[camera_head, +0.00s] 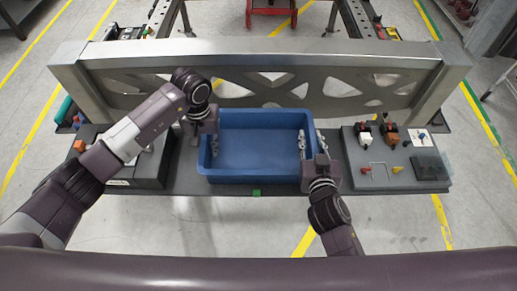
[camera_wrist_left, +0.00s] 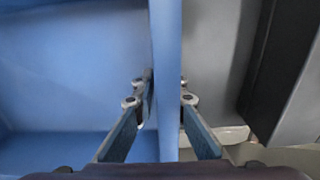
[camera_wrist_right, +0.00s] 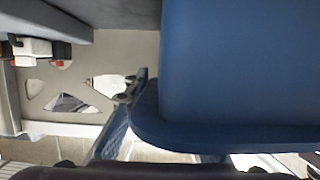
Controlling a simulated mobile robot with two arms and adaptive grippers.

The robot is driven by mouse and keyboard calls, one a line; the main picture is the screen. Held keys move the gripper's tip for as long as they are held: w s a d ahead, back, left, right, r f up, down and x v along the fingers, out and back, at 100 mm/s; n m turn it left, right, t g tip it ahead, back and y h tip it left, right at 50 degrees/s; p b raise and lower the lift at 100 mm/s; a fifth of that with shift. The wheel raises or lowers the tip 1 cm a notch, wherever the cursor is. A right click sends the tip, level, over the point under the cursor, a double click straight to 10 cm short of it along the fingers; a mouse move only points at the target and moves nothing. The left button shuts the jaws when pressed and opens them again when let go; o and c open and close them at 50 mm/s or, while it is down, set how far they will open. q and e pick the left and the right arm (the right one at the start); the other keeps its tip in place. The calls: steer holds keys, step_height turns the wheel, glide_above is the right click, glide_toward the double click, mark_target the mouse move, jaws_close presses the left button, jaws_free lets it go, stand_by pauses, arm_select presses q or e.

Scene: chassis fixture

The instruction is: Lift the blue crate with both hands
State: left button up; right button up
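The blue crate (camera_head: 254,180) sits upright on the grey table in the middle of the head view. My left gripper (camera_head: 203,140) straddles its left wall. In the left wrist view the wall (camera_wrist_left: 166,45) runs between my two fingers (camera_wrist_left: 164,92), which appear to press on it from both sides. My right gripper (camera_head: 312,145) is at the crate's right wall, one finger inside and one outside. In the right wrist view the crate (camera_wrist_right: 240,70) fills the right side. One finger lies against its rim; the other is mostly hidden behind the crate.
A metal frame with cut-outs (camera_head: 390,82) stands just behind the crate. A grey board with small parts (camera_head: 385,180) lies on the right of the table, and a dark box (camera_head: 150,172) on the left. A small green block (camera_head: 256,193) is at the front edge.

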arm_select(q)
steer(key=shift+c, duration=1.3)
arm_select(e)
steer(key=shift+c, duration=1.3)
arm_select(q)
jaws_close()
arm_select(e)
jaws_close()
arm_select(q)
steer(key=shift+r, duration=0.2)
arm_select(e)
steer(key=shift+r, duration=0.2)
